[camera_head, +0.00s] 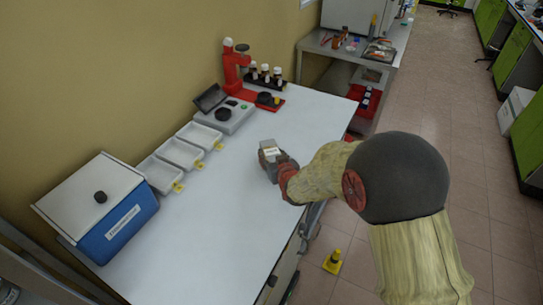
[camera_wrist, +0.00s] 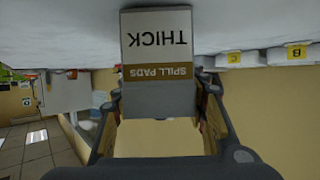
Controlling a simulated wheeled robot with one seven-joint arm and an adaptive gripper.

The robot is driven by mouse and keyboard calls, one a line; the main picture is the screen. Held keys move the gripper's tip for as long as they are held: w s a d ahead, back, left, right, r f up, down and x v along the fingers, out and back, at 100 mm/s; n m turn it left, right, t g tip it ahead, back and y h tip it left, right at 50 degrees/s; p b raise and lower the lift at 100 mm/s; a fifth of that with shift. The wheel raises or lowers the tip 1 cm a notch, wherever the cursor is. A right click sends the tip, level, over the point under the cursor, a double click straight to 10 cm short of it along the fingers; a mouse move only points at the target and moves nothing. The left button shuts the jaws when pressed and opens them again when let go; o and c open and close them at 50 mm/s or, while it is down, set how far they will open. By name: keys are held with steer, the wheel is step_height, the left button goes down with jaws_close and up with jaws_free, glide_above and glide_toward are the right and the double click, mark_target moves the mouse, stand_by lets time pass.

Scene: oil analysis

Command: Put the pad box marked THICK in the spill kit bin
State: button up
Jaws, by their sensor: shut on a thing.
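The pad box marked THICK (camera_wrist: 157,45) fills the top middle of the wrist view, its label upside down with SPILL PADS on a brown band. My gripper (camera_wrist: 160,95) is shut on it, a finger at each side. In the head view the box (camera_head: 270,150) shows small, label up, at my gripper (camera_head: 276,164), over the middle right of the white bench. I cannot tell whether it touches the bench. A red container (camera_head: 365,94) stands at the back right beyond the bench; I cannot read whether it is the spill kit bin.
On the bench (camera_head: 205,230) stand a blue box with a white lid (camera_head: 125,225), several white trays (camera_head: 180,153), a grey instrument (camera_head: 223,114) and a red stand (camera_head: 234,68) with bottles. A yellow floor marker (camera_head: 332,262) stands right of the bench. The front bench surface is clear.

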steer(key=o, duration=1.3)
steer(key=shift+f, duration=0.15)
